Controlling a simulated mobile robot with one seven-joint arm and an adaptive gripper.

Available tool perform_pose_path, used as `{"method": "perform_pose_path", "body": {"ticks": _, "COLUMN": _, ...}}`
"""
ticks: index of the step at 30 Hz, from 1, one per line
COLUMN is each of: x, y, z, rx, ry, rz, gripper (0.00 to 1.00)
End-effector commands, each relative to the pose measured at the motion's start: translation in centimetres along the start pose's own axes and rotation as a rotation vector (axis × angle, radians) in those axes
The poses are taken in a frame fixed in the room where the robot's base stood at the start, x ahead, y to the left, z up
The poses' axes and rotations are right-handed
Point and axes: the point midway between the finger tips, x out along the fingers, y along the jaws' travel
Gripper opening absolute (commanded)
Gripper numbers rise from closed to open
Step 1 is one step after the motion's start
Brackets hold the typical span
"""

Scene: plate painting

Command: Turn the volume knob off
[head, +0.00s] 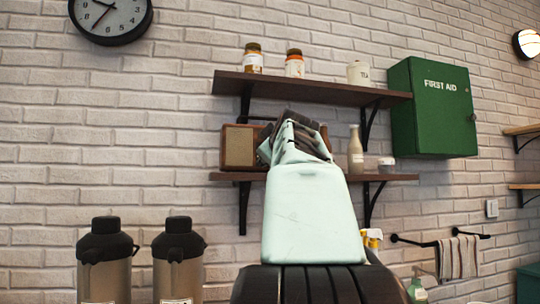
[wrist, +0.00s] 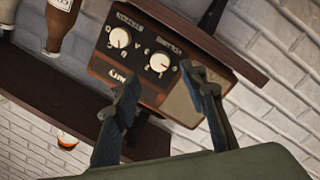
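A brown wooden radio (wrist: 150,99) sits on the lower shelf, seen tilted in the wrist view; its left part shows in the head view (head: 238,147). The volume knob (wrist: 160,62) is a small white dial under a "VOLUME" label, with a red mark by it. A second white knob, the station knob (wrist: 120,38), is up and left of it. My gripper (wrist: 160,77) is open and empty, its dark fingers either side of the volume knob in the picture. I cannot tell whether they touch it. In the head view my arm hides the knobs and most of the radio.
The upper shelf (head: 290,88) runs above the radio and holds jars. The lower shelf (head: 400,177) carries a bottle (head: 355,150) and a small white jar (head: 386,164) right of the radio. A green first aid box (head: 432,110) hangs at right. Two flasks stand lower left.

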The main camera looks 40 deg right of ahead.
Motion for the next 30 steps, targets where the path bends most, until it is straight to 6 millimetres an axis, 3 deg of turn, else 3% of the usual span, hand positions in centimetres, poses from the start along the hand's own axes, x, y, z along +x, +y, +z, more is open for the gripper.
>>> {"method": "perform_pose_path", "body": {"ticks": 8, "x": -1.9, "y": 0.0, "z": 0.0, "rx": 0.0, "ry": 0.001, "rz": 0.001, "gripper": 0.39}}
{"method": "perform_pose_path", "body": {"ticks": 30, "x": -2.0, "y": 0.0, "z": 0.0, "rx": 0.0, "ry": 0.001, "rz": 0.0, "gripper": 0.39}}
